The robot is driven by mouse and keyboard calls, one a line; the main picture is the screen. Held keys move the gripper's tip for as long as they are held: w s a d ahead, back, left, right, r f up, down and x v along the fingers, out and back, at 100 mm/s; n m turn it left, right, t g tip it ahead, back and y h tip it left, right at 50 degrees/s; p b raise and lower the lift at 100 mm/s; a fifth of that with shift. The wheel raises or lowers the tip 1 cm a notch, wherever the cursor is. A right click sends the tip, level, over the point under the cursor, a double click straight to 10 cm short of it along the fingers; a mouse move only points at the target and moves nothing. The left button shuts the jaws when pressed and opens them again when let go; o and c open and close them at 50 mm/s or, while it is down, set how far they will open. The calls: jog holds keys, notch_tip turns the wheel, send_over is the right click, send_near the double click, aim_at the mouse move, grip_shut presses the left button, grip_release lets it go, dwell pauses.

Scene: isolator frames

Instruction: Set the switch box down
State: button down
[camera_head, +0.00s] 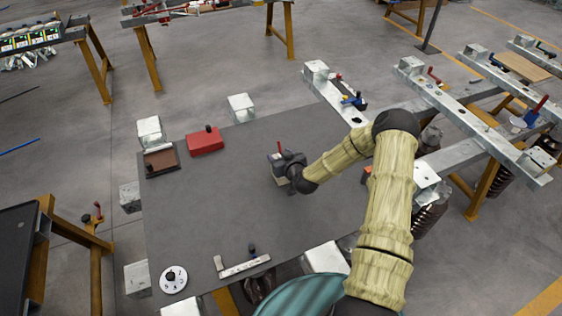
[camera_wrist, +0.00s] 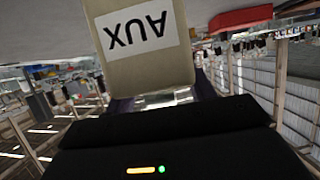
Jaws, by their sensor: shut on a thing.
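The switch box (camera_wrist: 148,40) is a beige block with a white label reading AUX, upside down in the wrist view. In the head view only a small pale part of it (camera_head: 280,179) shows under my dark gripper (camera_head: 289,164). My gripper is shut on the box, over the middle of the dark grey table (camera_head: 220,220). A small red lever-like part shows just behind the gripper. Whether the box's underside touches the table I cannot tell.
A red box (camera_head: 206,142) and a brown-topped box (camera_head: 160,161) stand at the table's back left. A white dial (camera_head: 173,279) and a metal bracket (camera_head: 244,267) lie near the front. Steel rails (camera_head: 470,115) stand to the right. The table's left middle is clear.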

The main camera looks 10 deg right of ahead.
notch_tip(320, 180, up, 10)
jog(key=shift+b, duration=0.9)
dwell(0.3)
